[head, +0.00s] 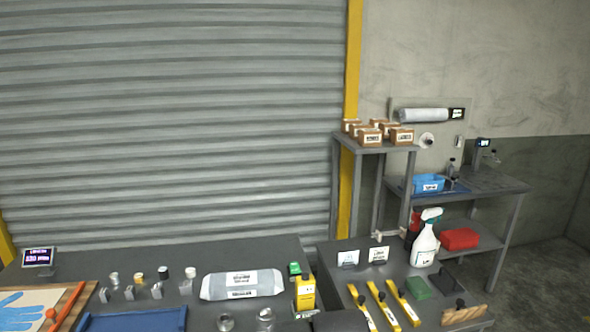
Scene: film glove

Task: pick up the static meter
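No thing in view has a readable label naming it as the static meter, so I cannot tell for sure which it is. A small display with lit digits (38,257) stands at the table's far left. Another small dark device with a lit screen (483,142) is on the back right bench. My gripper is not in view.
Small capped containers (163,273), a blue tray (135,320) and a board with a blue glove (25,308) are farther left. The right table holds yellow tools (384,304) and a spray bottle (425,246).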

